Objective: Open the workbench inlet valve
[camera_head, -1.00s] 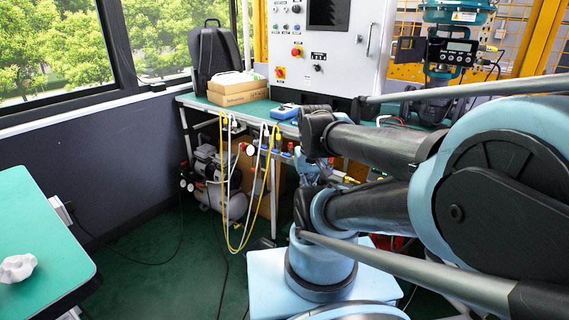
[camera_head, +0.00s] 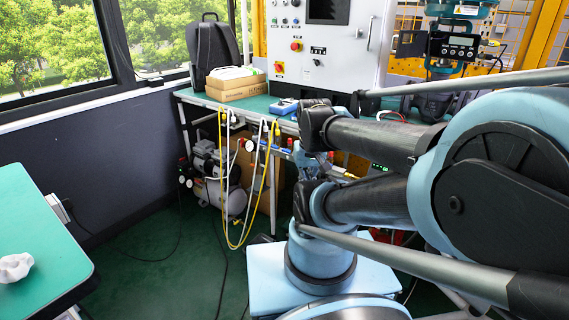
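The workbench (camera_head: 203,101) has a green top and stands against the back wall. Along its front edge are small fittings with red and yellow parts (camera_head: 250,145), with yellow hoses (camera_head: 228,190) and white hoses (camera_head: 257,165) hanging below. Which fitting is the inlet valve is too small to tell, and its handle position cannot be made out. My arm reaches from the right to the bench's front edge. Its dark and light-blue end parts are beside the fittings and cover part of the edge. My gripper's fingers cannot be made out among them.
A white control cabinet (camera_head: 338,72), a cardboard box (camera_head: 236,91), a black backpack (camera_head: 212,55) and a blue device (camera_head: 284,106) are on the bench. A compressor (camera_head: 228,197) stands beneath. A green table (camera_head: 50,235) with a white knob-like part (camera_head: 15,267) is at left. Floor between is mostly clear, with cables.

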